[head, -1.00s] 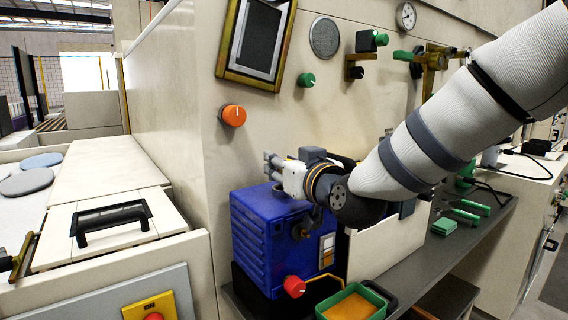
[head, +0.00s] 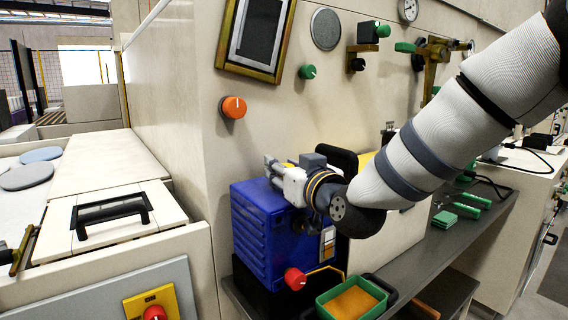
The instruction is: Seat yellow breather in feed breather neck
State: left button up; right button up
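My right arm comes in from the right, and its gripper (head: 268,168) is above the top of the blue ribbed box (head: 262,222), pointing left. Small yellowish patches show at the gripper, but I cannot tell whether they are the yellow breather. I cannot tell whether the fingers are open or shut. I cannot make out the feed breather neck; the gripper and wrist hide part of the box top. My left gripper is out of view.
An orange knob (head: 234,107) and a framed screen (head: 258,38) are on the wall beside the gripper. A red knob (head: 295,279) sticks out low on the box's front. A green tray (head: 351,300) stands on the dark bench. Green tools (head: 474,200) lie farther right.

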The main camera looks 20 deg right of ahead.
jog(key=o, duration=1.2)
jog(key=shift+o, duration=0.2)
jog(key=shift+s, duration=0.1)
jog(key=shift+s+d+r, duration=0.1)
jog(key=shift+s, duration=0.5)
jog(key=shift+s+d+r, duration=0.1)
jog(key=shift+s, duration=0.45)
jog(key=shift+s+f, duration=0.15)
jog(key=shift+s, duration=0.1)
jog(key=s+d, duration=0.1)
jog(key=s, duration=0.6)
jog(key=shift+s+r, duration=0.2)
